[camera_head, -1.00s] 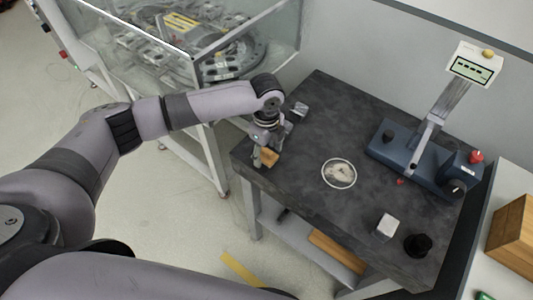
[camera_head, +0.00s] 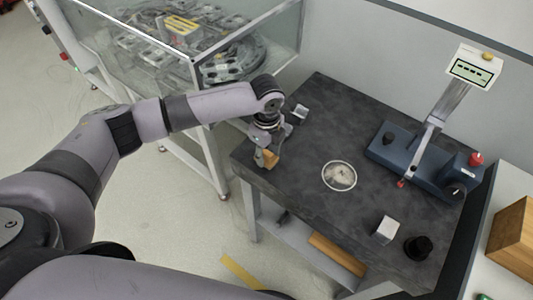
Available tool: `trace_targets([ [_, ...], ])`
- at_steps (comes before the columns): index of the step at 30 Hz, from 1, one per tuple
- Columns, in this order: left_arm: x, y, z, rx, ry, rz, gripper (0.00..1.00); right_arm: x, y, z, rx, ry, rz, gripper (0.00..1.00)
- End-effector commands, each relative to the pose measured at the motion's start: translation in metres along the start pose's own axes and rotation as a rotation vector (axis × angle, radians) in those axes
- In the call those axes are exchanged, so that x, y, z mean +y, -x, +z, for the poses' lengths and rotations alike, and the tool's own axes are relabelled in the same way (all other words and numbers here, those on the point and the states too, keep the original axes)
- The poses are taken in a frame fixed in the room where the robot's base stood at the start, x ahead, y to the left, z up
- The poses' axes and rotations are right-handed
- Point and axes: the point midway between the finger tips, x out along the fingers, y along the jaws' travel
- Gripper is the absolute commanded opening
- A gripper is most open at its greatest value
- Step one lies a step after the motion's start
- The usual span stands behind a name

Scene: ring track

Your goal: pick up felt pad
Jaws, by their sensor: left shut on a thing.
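My left gripper (camera_head: 265,152) is over the near-left corner of the dark table (camera_head: 315,125), pointing down. It is shut on a small tan piece (camera_head: 271,158), which looks like the felt pad. The fingers partly hide the piece, and I cannot tell whether it touches the table top. My right gripper is not in view.
A white-ringed round patch (camera_head: 339,175) lies mid-table. A small metal block (camera_head: 300,111) is behind the gripper. A blue device with a display (camera_head: 474,66) stands at right. A pale block (camera_head: 384,230) and black knob (camera_head: 418,246) sit near the front. A glass-walled case (camera_head: 240,50) stands left.

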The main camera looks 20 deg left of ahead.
Motion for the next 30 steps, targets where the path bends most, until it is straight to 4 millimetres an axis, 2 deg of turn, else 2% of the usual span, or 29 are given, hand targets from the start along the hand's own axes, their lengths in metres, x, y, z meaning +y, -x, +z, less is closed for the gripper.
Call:
trace_targets([
  [5,-0.001,0.015,0.0,0.001,0.001,-0.003,0.08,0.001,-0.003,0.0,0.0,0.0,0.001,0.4],
  [8,-0.001,0.031,0.001,-0.001,0.0,-0.005,0.08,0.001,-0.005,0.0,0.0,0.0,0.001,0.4],
  [21,-0.001,0.151,0.0,-0.001,0.0,-0.006,0.08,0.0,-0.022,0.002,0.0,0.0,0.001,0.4],
  [27,-0.001,0.186,0.0,0.001,0.0,-0.004,0.08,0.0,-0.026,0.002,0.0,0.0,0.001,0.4],
  [30,-0.001,0.194,0.0,0.0,0.001,-0.002,0.08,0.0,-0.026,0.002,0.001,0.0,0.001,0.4],
])
